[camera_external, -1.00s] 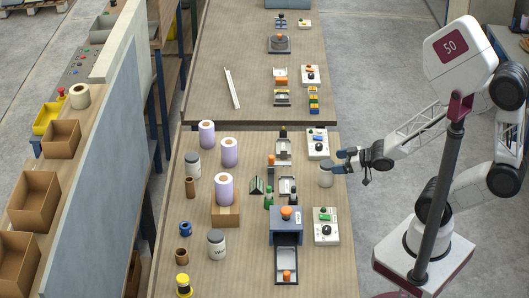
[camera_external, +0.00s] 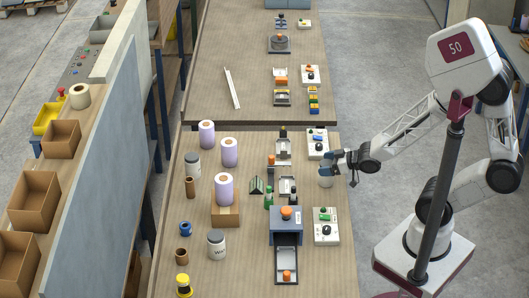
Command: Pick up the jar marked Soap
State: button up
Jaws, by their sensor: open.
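A pale jar (camera_external: 325,180) stands at the right edge of the near table, and its label cannot be made out. My gripper (camera_external: 328,165) is open at the top of this jar, partly covering it. Whether the fingers touch it or straddle its lid cannot be told. Two more white jars with dark lids stand on the left half of the table, one farther back (camera_external: 193,166) and one nearer (camera_external: 216,245). The nearer one has dark lettering, too small to read surely; the writing on the farther one is not legible.
A white control box (camera_external: 318,144) stands behind the jar by my gripper, and another (camera_external: 326,229) stands in front. A blue press (camera_external: 286,228) and small fixtures fill the middle. Purple rolls (camera_external: 229,152) stand to the left. The table's right edge is close to the jar.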

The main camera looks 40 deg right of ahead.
jog(key=shift+c, duration=0.4)
jog(key=c, duration=1.1)
jog(key=shift+o, duration=0.2)
jog(key=shift+r, duration=0.2)
jog(key=shift+r, duration=0.85)
jog(key=shift+s+d+r, duration=0.1)
jog(key=shift+s+r, duration=0.25)
jog(key=shift+r, duration=0.5)
jog(key=s+d, duration=0.2)
jog(key=s, duration=0.5)
jog(key=s+d+r, duration=0.1)
jog(key=s+d, duration=0.1)
jog(key=s, duration=0.5)
jog(key=shift+d+r, duration=0.15)
jog(key=shift+d, duration=0.25)
jog(key=shift+s+d, duration=0.1)
jog(key=shift+s, duration=0.15)
